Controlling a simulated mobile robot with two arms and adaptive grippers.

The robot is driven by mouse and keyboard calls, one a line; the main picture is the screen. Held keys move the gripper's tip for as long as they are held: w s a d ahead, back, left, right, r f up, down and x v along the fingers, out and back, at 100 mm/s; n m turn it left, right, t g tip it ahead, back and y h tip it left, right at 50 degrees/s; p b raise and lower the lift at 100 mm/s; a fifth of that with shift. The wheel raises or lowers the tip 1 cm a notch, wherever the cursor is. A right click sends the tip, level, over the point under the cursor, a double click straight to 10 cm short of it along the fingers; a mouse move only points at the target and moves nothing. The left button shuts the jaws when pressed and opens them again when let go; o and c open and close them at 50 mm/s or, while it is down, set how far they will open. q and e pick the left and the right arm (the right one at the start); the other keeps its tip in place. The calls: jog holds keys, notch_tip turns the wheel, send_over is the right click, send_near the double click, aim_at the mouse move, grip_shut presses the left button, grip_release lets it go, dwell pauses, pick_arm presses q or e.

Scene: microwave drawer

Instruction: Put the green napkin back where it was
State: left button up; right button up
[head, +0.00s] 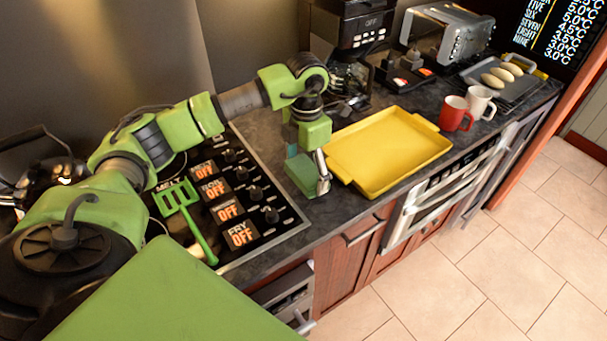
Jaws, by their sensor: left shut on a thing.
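The green napkin (301,174) shows as a small folded green block at the counter's front part, between the stove controls and the yellow tray. My left gripper (322,184) points down beside the yellow tray's left corner and is shut on the napkin. The napkin's right side is partly hidden by the fingers. I cannot tell whether it touches the counter. My right gripper is out of view.
A yellow tray (388,150) lies right of the gripper. A red mug (454,114) and a white mug (479,102) stand beyond it. A coffee maker (352,40) and toaster (450,34) stand behind. A green spatula (187,215) lies left on the stove panel (262,178).

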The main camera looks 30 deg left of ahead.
aim_at(303, 177)
pick_arm(q)
jog(key=shift+w+a+f, duration=0.1)
jog(key=shift+a+f, duration=0.05)
jog(key=shift+f, duration=0.1)
jog(key=f+p, duration=0.2)
jog(key=f, duration=0.1)
jog(key=shift+a, duration=0.35)
jog(key=shift+w+f, duration=0.1)
jog(key=shift+f, duration=0.4)
jog(key=shift+f, duration=0.1)
jog(key=o, duration=1.2)
jog(key=shift+c, duration=0.2)
